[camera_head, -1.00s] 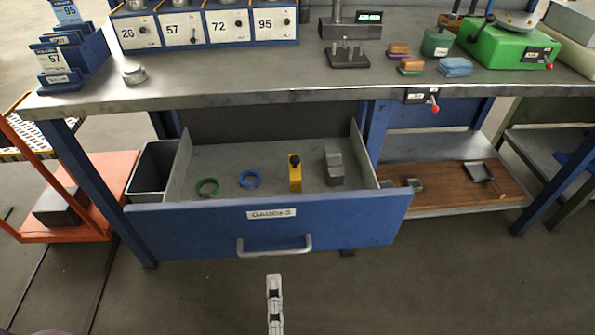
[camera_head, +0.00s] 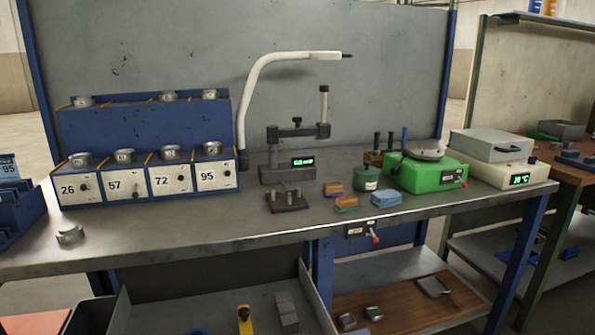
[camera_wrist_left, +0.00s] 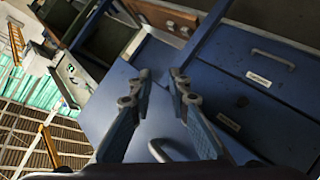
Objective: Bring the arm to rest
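My left gripper (camera_wrist_left: 160,80) shows in the left wrist view, its two fingers apart with nothing between them. Behind it are blue drawer fronts, and a curved grey handle (camera_wrist_left: 165,150) shows between and below the fingers. No gripper shows in the head view now. The head view shows the workbench (camera_head: 200,240), with the open drawer (camera_head: 150,315) cut off at the bottom edge. My right gripper is in neither current view.
On the bench stand a blue rack (camera_head: 140,130) with numbered boxes, a grey measuring stand (camera_head: 290,170), a green machine (camera_head: 425,172) and a white device with a display (camera_head: 495,172). A metal ring (camera_head: 70,234) lies at the front left. A second bench (camera_head: 570,170) stands at right.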

